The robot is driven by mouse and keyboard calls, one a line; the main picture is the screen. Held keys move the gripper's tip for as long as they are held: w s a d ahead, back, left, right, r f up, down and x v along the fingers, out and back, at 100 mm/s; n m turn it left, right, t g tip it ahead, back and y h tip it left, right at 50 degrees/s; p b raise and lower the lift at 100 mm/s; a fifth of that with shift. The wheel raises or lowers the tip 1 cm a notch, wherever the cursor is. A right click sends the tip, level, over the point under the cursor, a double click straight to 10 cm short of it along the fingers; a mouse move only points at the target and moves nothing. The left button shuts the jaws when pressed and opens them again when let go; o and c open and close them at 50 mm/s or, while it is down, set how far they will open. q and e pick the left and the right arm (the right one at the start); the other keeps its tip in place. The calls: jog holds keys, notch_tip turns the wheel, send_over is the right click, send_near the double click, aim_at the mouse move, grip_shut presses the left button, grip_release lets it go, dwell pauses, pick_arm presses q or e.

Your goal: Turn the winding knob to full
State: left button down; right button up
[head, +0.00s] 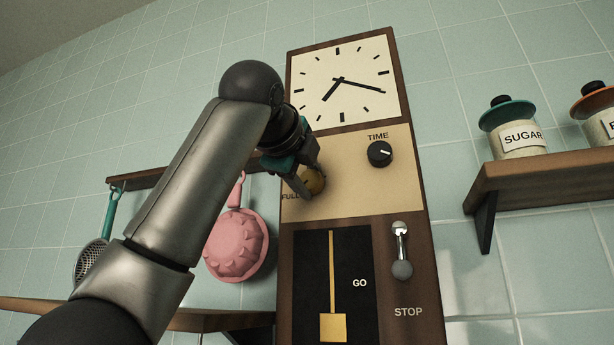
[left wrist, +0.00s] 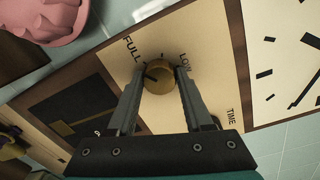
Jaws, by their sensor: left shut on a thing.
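The brass winding knob (head: 316,182) sits on the cream panel of a tall wooden clock (head: 345,150), at the panel's lower left. It also shows in the left wrist view (left wrist: 158,74), with the words FULL and LOW printed on either side. A small dark mark shows on the knob's face, toward its left side in that view. My left gripper (head: 309,178) is shut on the knob, one finger on each side (left wrist: 158,84). In the head view it partly covers the knob and the LOW label. My right gripper is not in view.
A black TIME knob (head: 380,153) is to the right on the same panel. Below are a pendulum window (head: 352,270) and a GO/STOP lever (head: 401,250). A shelf (head: 545,180) with jars is at right.

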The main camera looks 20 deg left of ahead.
pick_arm(q)
jog(key=shift+m, duration=0.5)
jog(key=shift+f, duration=0.1)
jog(key=shift+c, duration=1.5)
grip_release()
jog(key=s+b, duration=0.5)
jog(key=s, duration=1)
jog(key=shift+s+r, duration=0.15)
jog(key=shift+r, duration=0.15)
